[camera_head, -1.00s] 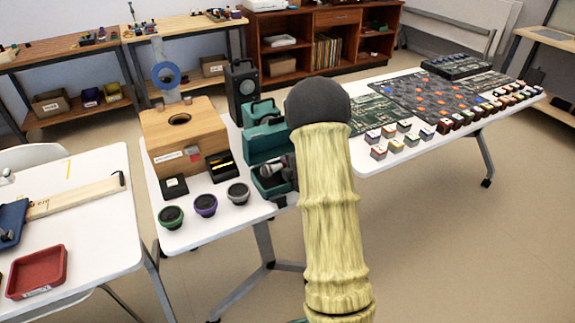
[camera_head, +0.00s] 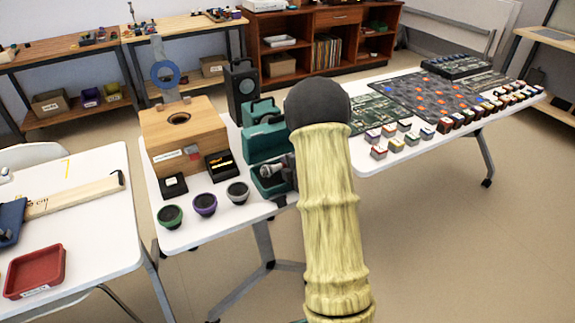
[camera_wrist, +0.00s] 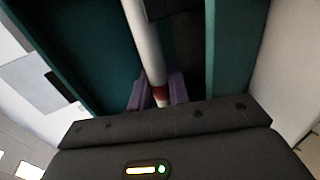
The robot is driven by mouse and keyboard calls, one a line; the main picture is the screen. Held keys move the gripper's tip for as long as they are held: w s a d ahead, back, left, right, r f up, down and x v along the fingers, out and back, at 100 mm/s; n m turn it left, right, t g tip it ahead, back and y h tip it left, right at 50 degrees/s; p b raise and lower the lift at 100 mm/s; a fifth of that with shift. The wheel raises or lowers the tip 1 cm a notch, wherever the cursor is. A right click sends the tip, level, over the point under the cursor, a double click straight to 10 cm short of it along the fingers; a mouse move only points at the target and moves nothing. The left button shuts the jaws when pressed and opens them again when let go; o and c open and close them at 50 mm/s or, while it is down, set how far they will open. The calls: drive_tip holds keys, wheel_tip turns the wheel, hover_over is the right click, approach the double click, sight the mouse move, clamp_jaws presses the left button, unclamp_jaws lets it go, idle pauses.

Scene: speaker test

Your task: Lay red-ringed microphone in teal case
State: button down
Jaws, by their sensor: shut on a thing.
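The red-ringed microphone (camera_wrist: 145,42) shows in the wrist view as a pale shaft with a red band, held between the two purple-grey fingers of my gripper (camera_wrist: 158,92). The teal case (camera_wrist: 222,45) has walls on both sides of the shaft. In the head view the teal case (camera_head: 258,156) stands open on the white table, its lid raised at the back. A grey microphone end (camera_head: 267,171) shows over its front tray. My arm hides the gripper and the case's right side there. I cannot tell whether the microphone touches the case floor.
A wooden box (camera_head: 185,135) and a black speaker (camera_head: 242,90) stand left of and behind the case. Several small round pieces, one with a purple rim (camera_head: 204,205), line the front edge. Circuit boards (camera_head: 375,112) and small blocks lie to the right.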

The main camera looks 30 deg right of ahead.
drive_tip(key=c, duration=1.2)
unclamp_jaws()
drive_tip(key=shift+c, duration=0.2)
drive_tip(key=shift+s, duration=0.1)
drive_tip(key=v, duration=1.7)
drive_tip(key=shift+s+r, duration=0.1)
drive_tip(key=shift+s, duration=0.05)
